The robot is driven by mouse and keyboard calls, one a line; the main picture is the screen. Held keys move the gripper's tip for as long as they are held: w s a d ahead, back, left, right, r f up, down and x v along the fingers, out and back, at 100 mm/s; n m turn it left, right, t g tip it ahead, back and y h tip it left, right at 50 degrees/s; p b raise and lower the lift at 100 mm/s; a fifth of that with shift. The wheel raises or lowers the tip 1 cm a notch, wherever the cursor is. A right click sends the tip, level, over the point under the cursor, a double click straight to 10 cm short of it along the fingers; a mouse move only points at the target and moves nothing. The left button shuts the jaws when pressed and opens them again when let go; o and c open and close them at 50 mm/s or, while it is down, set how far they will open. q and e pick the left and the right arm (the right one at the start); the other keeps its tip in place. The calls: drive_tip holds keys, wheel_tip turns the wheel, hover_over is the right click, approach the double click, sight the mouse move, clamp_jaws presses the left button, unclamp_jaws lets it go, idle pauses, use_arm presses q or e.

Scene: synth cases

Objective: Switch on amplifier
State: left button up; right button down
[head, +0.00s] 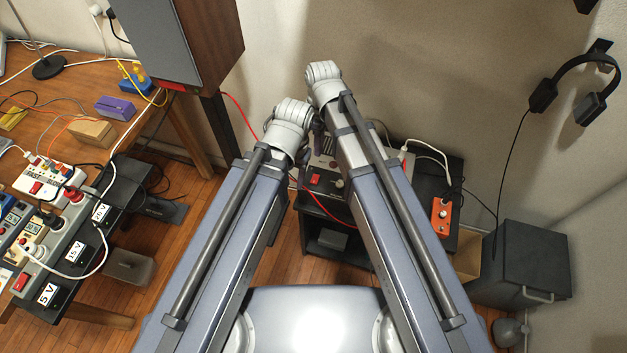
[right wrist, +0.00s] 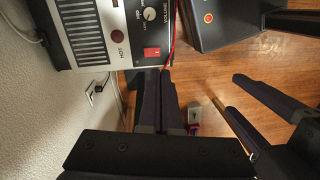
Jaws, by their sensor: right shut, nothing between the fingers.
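The amplifier (head: 326,180) stands on a low black stand past my arms in the head view, partly hidden by them. In the right wrist view the amplifier (right wrist: 118,68) shows a grille, a volume knob, a round dark red lamp marked HOT and a red rocker switch (right wrist: 152,53). I cannot tell the switch's position. My right gripper (right wrist: 158,74) is shut and empty, its tips just below the switch in that view; contact is unclear. My left gripper (right wrist: 225,89) appears at the right there, fingers apart and empty.
A dark box with a red round button (right wrist: 207,18) is beside the amplifier in the wrist view. A red cable (head: 240,115) runs near my left arm. An orange pedal (head: 442,215) is at the right.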

sight(314, 182)
drive_tip(key=shift+w+a+f+n, duration=0.1)
drive_tip(key=shift+w+a+n, duration=0.25)
drive_tip(key=shift+w+n, duration=0.35)
drive_tip(key=shift+s+f, duration=0.1)
drive_tip(key=shift+s, duration=0.1)
drive_tip(key=f+b, duration=0.4)
drive_tip(key=s+f+b, duration=0.1)
drive_tip(key=f+b, duration=0.8)
drive_tip(key=b, duration=0.1)
drive_tip(key=shift+s+a+f, duration=0.25)
drive_tip(key=shift+s+f, duration=0.05)
drive_tip(key=shift+f, duration=0.05)
drive_tip(key=shift+s+f, duration=0.2)
drive_tip(key=shift+f, duration=0.05)
drive_tip(key=shift+w+r, duration=0.1)
drive_tip(key=shift+w, duration=0.1)
